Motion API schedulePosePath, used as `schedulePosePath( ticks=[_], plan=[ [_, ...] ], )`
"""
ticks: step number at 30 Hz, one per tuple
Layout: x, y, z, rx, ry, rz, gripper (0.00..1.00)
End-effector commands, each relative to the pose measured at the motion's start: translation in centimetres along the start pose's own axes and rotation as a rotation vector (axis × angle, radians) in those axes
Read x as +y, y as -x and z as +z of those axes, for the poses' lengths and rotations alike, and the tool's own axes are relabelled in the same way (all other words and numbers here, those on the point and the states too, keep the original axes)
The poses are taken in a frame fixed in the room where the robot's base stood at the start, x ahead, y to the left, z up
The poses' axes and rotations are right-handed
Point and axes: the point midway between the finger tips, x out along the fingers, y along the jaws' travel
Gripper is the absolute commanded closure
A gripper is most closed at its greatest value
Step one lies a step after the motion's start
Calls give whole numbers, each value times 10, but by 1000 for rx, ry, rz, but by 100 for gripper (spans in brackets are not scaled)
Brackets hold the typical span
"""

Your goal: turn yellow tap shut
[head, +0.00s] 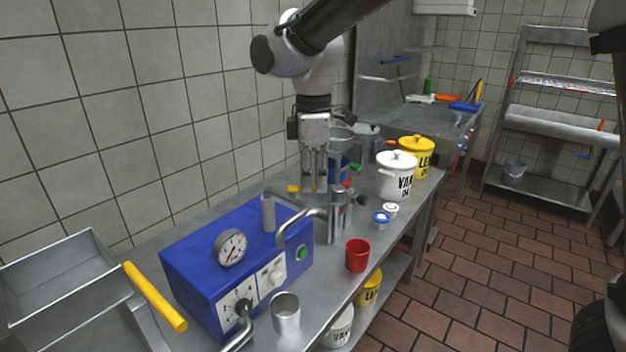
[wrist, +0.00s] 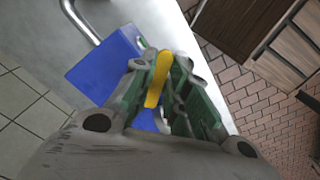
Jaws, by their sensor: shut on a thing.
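The yellow tap handle (wrist: 158,78) is a flat lever lying between the two green-padded fingers of my gripper (wrist: 157,90) in the wrist view. The gripper is shut on it. In the head view my gripper (head: 313,184) points straight down behind the blue machine, and a yellow end of the handle (head: 293,188) shows just left of the fingers. The tap's body is mostly hidden behind the machine and other metal parts, so I cannot tell how far the tap is turned.
A blue machine (head: 200,262) with a gauge stands in front on the steel counter. A red cup (head: 357,255), a metal cup (head: 286,313), a white pot (head: 396,177) and a yellow pot (head: 417,158) stand nearby. Small red and green handles are close right of my gripper.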

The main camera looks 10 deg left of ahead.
Motion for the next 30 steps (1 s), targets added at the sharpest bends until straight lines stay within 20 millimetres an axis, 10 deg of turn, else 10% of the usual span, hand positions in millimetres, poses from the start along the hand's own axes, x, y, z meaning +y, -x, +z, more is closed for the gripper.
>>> schedulePosePath(
  ticks=[30],
  plan=[
    [31,0,-14,0,820,0,100]
  ],
)
